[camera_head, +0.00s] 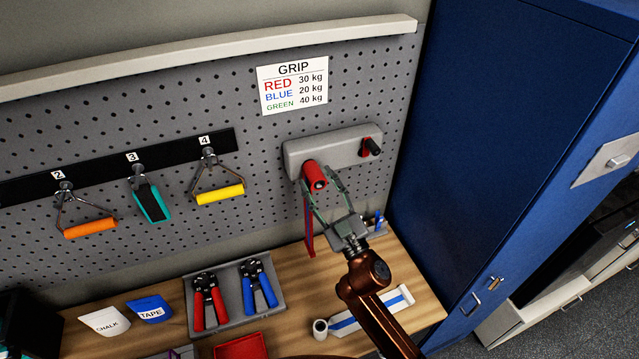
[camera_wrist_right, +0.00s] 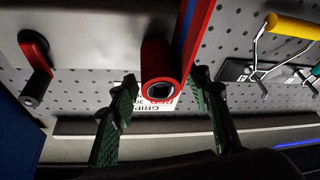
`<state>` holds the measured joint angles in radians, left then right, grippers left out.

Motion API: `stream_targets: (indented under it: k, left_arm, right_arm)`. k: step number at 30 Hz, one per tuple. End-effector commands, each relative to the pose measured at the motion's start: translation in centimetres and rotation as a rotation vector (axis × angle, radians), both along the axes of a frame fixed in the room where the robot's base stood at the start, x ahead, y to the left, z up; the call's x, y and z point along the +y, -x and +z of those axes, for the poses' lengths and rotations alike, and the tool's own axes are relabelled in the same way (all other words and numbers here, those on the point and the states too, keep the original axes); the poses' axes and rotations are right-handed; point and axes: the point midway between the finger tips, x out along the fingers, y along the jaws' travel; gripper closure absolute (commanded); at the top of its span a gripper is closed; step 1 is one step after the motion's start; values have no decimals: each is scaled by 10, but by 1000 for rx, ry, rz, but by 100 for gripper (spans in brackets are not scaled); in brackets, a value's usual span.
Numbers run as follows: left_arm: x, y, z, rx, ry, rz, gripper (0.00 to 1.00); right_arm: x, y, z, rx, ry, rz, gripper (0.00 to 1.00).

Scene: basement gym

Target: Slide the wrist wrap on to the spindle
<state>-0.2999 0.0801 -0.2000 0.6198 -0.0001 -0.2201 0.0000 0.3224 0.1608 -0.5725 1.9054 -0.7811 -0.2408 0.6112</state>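The wrist wrap is a red roll (camera_head: 314,176) on the front of the grey wall-mounted winder (camera_head: 335,149), where the spindle is. Its red and blue tail (camera_head: 308,228) hangs down toward the bench. In the right wrist view, the roll (camera_wrist_right: 164,70) shows end-on, with a dark round centre inside a pale ring; how far it sits along the spindle is hidden. My right gripper (camera_head: 323,186) is open, its fingers on either side of the roll's front end. In the wrist view, small gaps show between roll and fingers (camera_wrist_right: 162,88). My left gripper is not in view.
A crank with a dark knob (camera_head: 371,147) is right of the roll. Handles hang on the pegboard at left, the nearest yellow (camera_head: 220,194). The wooden bench (camera_head: 290,275) below holds a tray of hand grippers (camera_head: 234,297) and a partly unrolled white-and-blue wrap (camera_head: 345,323). A blue locker (camera_head: 490,120) stands at right.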

Motion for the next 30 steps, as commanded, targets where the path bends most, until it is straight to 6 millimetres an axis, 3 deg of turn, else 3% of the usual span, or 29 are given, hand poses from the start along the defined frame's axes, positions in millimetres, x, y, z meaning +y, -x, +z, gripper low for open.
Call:
stream_targets:
  k: [8,19,30]
  left_arm:
    - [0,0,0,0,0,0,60]
    - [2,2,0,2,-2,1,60]
    - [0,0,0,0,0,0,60]
  right_arm:
    - [0,0,0,0,1,0,36]
    - [-3,5,-4,2,0,0,36]
    - [-38,61,-29,5,-1,-1,36]
